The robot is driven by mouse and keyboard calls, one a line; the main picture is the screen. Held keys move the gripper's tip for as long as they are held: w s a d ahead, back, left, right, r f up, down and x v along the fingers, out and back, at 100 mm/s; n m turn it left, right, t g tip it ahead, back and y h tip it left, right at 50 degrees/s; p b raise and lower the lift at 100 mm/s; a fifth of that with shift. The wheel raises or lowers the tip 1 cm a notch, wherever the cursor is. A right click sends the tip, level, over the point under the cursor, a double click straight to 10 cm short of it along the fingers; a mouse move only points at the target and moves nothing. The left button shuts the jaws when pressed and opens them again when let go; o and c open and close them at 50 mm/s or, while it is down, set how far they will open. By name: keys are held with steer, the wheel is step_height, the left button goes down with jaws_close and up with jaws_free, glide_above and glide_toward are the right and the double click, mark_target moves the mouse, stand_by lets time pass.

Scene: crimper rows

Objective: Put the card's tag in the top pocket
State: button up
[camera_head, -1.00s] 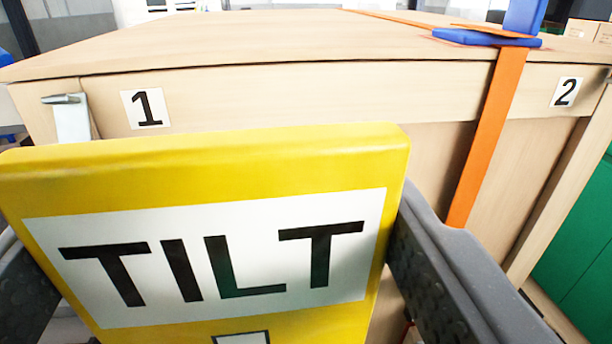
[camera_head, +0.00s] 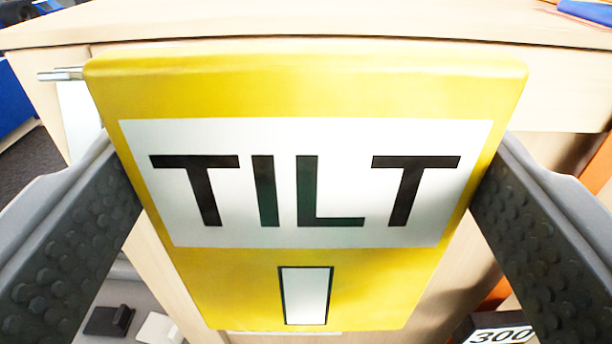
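A yellow tag (camera_head: 230,285) with a white panel reading TILT and a small white bar below it fills the middle of the view. My gripper (camera_head: 308,185) is shut on the yellow tag, with one dark studded finger at its left edge and one at its right edge. The tag is in front of a pale wooden crate (camera_head: 200,30), its top edge just below the crate's top edge. I cannot tell whether the tag touches the crate. No pocket and no card can be made out; the tag hides much of the crate's front.
A metal pin (camera_head: 60,75) sticks out at the crate's left, above a pale plate. A blue buckle (camera_head: 585,12) and orange strap (camera_head: 597,170) are at the right. A dark block marked 300 (camera_head: 500,334) is low right. Small black (camera_head: 108,320) and white blocks lie low left.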

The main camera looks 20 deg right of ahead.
mark_target(303, 303)
steer(key=shift+p+x, duration=2.3)
steer(key=shift+x, duration=3.5)
steer(key=shift+f+b, duration=2.35)
steer(key=shift+f, duration=0.35)
steer(key=shift+f, duration=0.3)
steer(key=o, duration=1.1)
steer(key=shift+s, duration=0.1)
steer(key=b+v, duration=0.2)
steer(key=v, duration=1.1)
steer(key=shift+s+a, duration=0.15)
steer(key=shift+s, duration=0.2)
steer(key=s+a+n+y, duration=0.1)
steer(key=s+a, duration=0.2)
steer(key=a, duration=0.2)
steer(key=s+a+f+n+g+y+b, duration=0.1)
steer(key=s+a+y, duration=0.1)
steer(key=a, duration=0.3)
steer(key=s+a+f+n+g+y, duration=0.1)
steer(key=s+a+y, duration=0.1)
steer(key=s+a, duration=0.2)
steer(key=shift+a+f+b, duration=0.15)
steer(key=shift+a+b, duration=0.15)
steer(key=shift+a, duration=0.8)
